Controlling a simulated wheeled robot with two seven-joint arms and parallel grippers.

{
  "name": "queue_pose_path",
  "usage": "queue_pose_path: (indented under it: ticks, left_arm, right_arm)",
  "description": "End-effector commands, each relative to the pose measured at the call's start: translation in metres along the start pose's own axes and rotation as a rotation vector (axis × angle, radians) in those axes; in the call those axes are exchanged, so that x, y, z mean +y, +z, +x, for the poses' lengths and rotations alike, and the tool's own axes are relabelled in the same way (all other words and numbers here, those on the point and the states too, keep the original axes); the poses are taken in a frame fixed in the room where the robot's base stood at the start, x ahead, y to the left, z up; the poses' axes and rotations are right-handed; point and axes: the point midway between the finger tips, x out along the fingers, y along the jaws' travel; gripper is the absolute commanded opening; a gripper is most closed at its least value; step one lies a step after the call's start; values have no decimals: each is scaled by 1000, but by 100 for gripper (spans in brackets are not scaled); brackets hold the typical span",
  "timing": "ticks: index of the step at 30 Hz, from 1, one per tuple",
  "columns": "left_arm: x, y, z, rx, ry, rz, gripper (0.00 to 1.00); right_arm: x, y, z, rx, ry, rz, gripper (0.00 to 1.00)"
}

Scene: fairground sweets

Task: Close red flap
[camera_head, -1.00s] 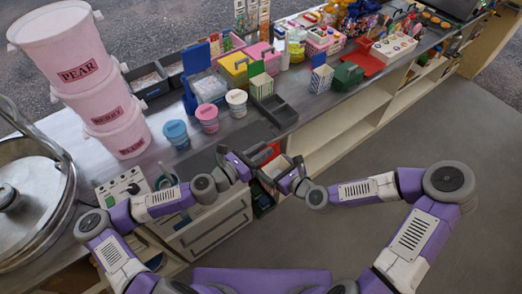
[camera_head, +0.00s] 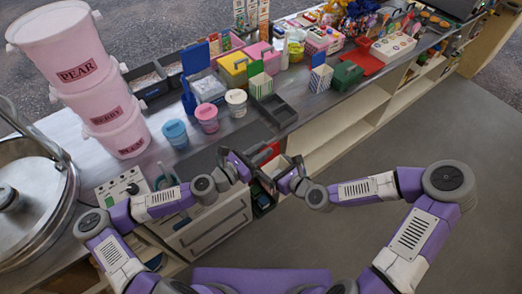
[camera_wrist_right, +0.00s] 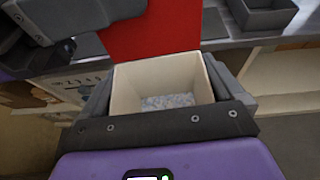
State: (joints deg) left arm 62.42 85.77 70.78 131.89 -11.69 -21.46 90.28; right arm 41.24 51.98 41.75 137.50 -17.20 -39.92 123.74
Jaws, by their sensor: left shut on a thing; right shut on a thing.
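A cream, open-topped box (camera_wrist_right: 125,90) with pale bluish-white pieces inside (camera_wrist_right: 168,101) sits between the fingers of my right gripper (camera_wrist_right: 165,95) in the right wrist view. The red flap (camera_wrist_right: 165,32) stands up at the far side of its opening, and its upper end is cut off by the frame. My left gripper (camera_wrist_right: 85,18) is at the flap's left edge, one dark finger overlapping it, and appears shut on it. In the head view, the left gripper (camera_head: 244,165) and right gripper (camera_head: 291,174) face each other, with the red flap (camera_head: 273,151) between them.
Pink tubs (camera_head: 85,75), a blue cup (camera_head: 175,133), a pink cup (camera_head: 207,118) and a white cup (camera_head: 236,102) stand on the counter. A dark divided tray (camera_head: 275,111) lies just beyond the grippers. Open shelves (camera_head: 340,135) run below the counter to the right; the floor there is clear.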

Motion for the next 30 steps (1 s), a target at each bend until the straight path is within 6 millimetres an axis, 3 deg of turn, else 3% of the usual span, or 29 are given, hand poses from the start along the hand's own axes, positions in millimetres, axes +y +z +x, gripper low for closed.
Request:
queue_pose_path:
  ticks: [8,30]
  left_arm:
    - [-8,1,0,-1,0,143,0]
    - [-46,-9,0,-1,-5,799,0]
  right_arm:
    - [-1,0,0,1,-2,1,66]
    - [-1,0,0,0,-3,1,66]
